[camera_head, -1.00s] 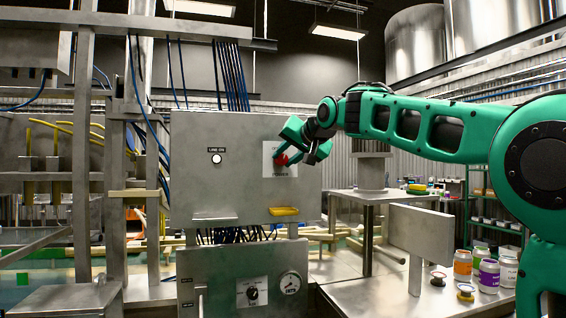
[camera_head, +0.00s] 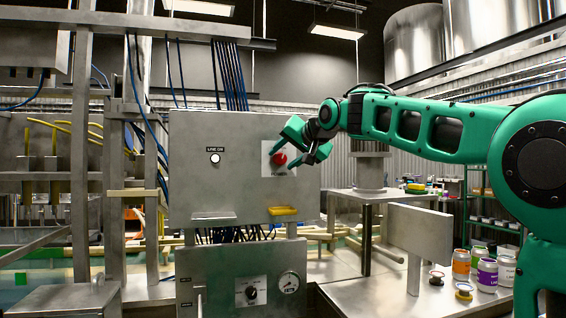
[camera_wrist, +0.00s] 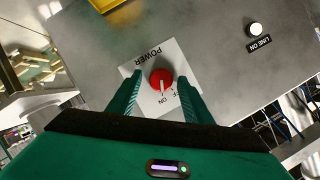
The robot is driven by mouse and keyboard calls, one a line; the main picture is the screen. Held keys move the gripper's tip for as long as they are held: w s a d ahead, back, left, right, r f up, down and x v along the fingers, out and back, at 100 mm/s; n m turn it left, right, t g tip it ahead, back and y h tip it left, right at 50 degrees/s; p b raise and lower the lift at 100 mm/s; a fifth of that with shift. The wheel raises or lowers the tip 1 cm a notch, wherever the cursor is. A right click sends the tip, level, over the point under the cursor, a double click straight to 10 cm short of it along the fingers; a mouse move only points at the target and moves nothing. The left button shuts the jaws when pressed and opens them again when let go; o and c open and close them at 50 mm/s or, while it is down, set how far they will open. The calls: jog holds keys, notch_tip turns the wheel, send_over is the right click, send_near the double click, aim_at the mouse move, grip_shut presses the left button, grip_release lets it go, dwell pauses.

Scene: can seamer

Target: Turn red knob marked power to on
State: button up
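The red power knob (camera_head: 280,158) sits on a pale label plate on the front of the grey control box. In the wrist view, the knob (camera_wrist: 161,78) has a light pointer line directed down the picture, toward the word ON. The POWER lettering is upside down there, and OFF is to the right of ON. My gripper (camera_head: 289,153) is at the knob, coming from the right. In the wrist view its two fingers (camera_wrist: 159,81) stand apart on either side of the knob, with visible gaps. Its tips are close to the plate; contact cannot be told.
A white LINE ON lamp (camera_head: 215,158) is left of the knob. A yellow part (camera_head: 283,211) juts out low on the box. Below are a black dial (camera_head: 251,293) and a gauge (camera_head: 289,284). Several jars (camera_head: 487,273) stand on the metal table at right.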

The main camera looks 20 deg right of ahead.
jog(key=shift+s, duration=0.1)
jog(key=v, duration=1)
jog(key=shift+s, duration=0.25)
jog(key=s+d+f+g+h, duration=0.15)
jog(key=s+d+f, duration=0.25)
jog(key=f, duration=0.5)
jog(key=s+d+f+m+g+h, duration=0.1)
jog(key=s+d+f+g, duration=0.3)
jog(key=f, duration=0.5)
jog(key=s+d+f+g+h, duration=0.1)
jog(key=s+d+f, duration=0.4)
jog(key=f, duration=0.3)
jog(key=s+d+f+g, duration=0.1)
jog(key=s+f+g, duration=0.6)
jog(key=s+f, duration=1.6)
jog(key=s, duration=0.4)
jog(key=shift+s+d+f+y, duration=0.2)
jog(key=shift+d+f+y, duration=0.1)
jog(key=shift+f+y, duration=0.1)
